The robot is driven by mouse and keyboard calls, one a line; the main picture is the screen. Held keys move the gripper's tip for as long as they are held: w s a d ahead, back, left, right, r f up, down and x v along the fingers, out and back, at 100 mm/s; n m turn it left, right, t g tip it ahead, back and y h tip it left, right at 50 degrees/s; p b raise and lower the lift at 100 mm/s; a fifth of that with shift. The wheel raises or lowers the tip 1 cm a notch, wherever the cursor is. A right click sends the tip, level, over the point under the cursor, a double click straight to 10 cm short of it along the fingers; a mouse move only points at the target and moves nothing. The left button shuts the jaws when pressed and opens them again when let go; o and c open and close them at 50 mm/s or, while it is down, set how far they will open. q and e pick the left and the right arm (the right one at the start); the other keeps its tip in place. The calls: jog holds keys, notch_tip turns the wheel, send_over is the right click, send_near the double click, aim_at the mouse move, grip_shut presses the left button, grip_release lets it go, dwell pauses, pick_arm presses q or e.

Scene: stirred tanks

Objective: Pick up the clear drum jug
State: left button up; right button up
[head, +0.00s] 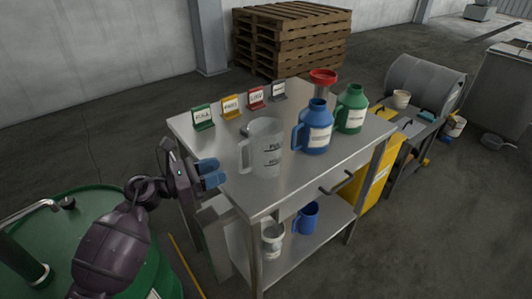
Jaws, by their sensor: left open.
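The clear drum jug (266,150) stands upright near the front-left part of the steel table (225,155). It is translucent with dark lettering, and its handle is on the left side, towards my gripper. My left gripper (212,174), with blue fingertips, is just left of the jug at the table's left edge. It is open and empty, with a small gap to the handle in the picture. My right gripper is not in view.
A blue jug (312,132) and a green jug (352,110) stand right of the clear one, with a red funnel (323,77) behind. Several label stands line the table's back-left edge. A blue jug (306,218) and white tub (273,240) are on the lower shelf. A green drum (165,280) is front left.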

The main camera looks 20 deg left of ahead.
aim_at(240, 164)
pick_arm(q)
jog(key=shift+x, duration=3.35)
grip_shut()
